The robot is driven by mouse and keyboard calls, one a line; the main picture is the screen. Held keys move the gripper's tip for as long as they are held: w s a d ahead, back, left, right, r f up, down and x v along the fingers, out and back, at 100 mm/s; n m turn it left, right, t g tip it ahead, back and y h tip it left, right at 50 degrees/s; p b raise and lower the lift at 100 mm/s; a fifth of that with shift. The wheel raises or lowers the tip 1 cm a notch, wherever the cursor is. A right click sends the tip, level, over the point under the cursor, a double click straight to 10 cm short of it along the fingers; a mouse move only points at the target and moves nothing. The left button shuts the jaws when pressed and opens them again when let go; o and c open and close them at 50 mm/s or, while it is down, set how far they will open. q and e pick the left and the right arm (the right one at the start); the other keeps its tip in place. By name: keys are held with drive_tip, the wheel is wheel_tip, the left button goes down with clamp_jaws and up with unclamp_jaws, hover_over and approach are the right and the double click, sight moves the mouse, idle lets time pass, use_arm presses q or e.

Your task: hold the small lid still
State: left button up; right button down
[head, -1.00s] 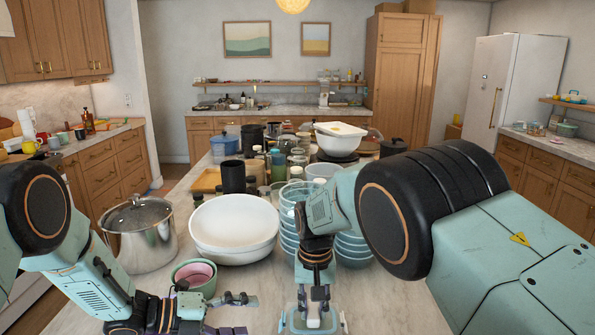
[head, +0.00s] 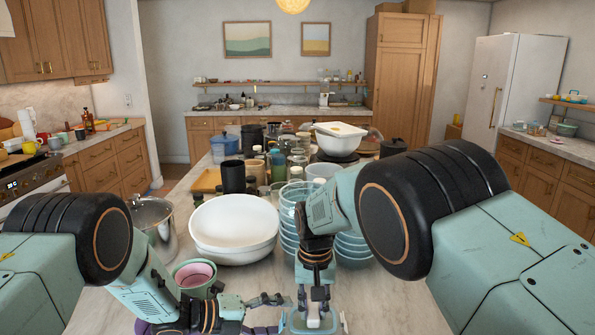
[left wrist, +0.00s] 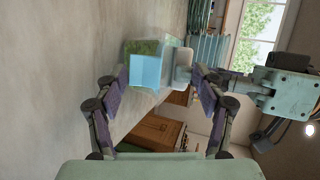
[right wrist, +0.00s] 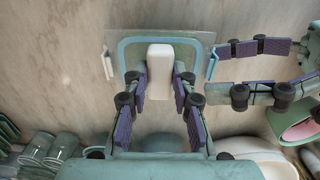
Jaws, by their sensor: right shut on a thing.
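The small lid (right wrist: 197,46), with a clear rectangular top, a light blue border and side clips, is low at the front of the head view (head: 297,324). My right gripper (right wrist: 160,78) is shut on the lid's white raised middle part, from above. In the left wrist view a light blue and clear body (left wrist: 146,72) shows between the open fingers (left wrist: 160,76).
A large white bowl (head: 232,225) stands behind my grippers. A green bowl with a pink inside (head: 195,276) sits close to my left arm. A steel pot (head: 160,225) is farther left. Stacked light blue bowls (head: 352,247) are behind my right gripper. Clutter fills the counter's far part.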

use_arm(q)
drive_tip(key=shift+r, duration=0.35)
idle(0.3)
drive_tip(key=shift+w+a, duration=0.1)
drive_tip(key=shift+a, duration=0.15)
drive_tip(key=shift+a+r, duration=0.25)
drive_tip(key=shift+a, duration=0.9)
drive_tip(key=shift+a+r, duration=0.2)
drive_tip(key=shift+a, duration=0.95)
drive_tip(key=s+a+r, duration=0.2)
drive_tip(key=s+a, duration=0.1)
drive_tip(key=shift+x, duration=3.8)
drive_tip(key=shift+w+a+r, duration=0.1)
drive_tip(key=shift+a+r, duration=0.1)
drive_tip(key=shift+r, duration=1.1)
drive_tip(key=shift+a+r, duration=0.2)
drive_tip(key=shift+r, duration=1.1)
drive_tip(key=shift+a, duration=0.1)
